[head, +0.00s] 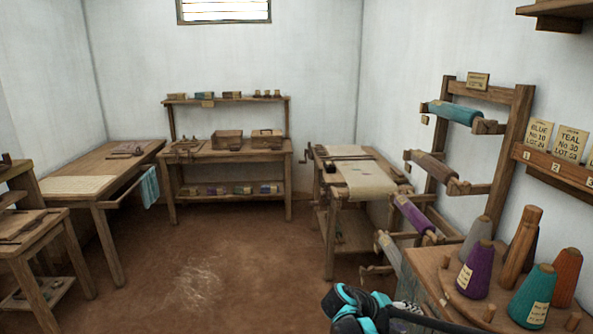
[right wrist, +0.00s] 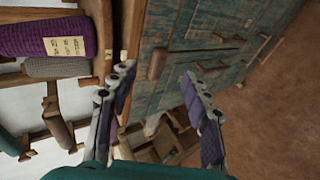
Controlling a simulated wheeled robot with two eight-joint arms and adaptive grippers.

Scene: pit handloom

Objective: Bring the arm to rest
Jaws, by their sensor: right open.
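My right arm shows at the bottom of the head view as black and teal links, left of the wooden stand that holds the yarn cones. In the right wrist view my right gripper (right wrist: 158,84) is open, with its two fingers spread wide and nothing between them. Behind and beyond the fingers is a worn blue-green wooden cabinet front (right wrist: 205,40). The fingers appear apart from it, though the exact gap cannot be told. My left gripper is in neither view.
The cone stand (head: 430,268) holds purple (head: 476,268), teal (head: 532,297) and orange (head: 567,277) cones. A rack (head: 522,120) of cloth rolls stands behind. The loom table (head: 330,215), shelved bench (head: 230,152) and left table (head: 120,170) line the walls. Middle floor (head: 190,270) is clear.

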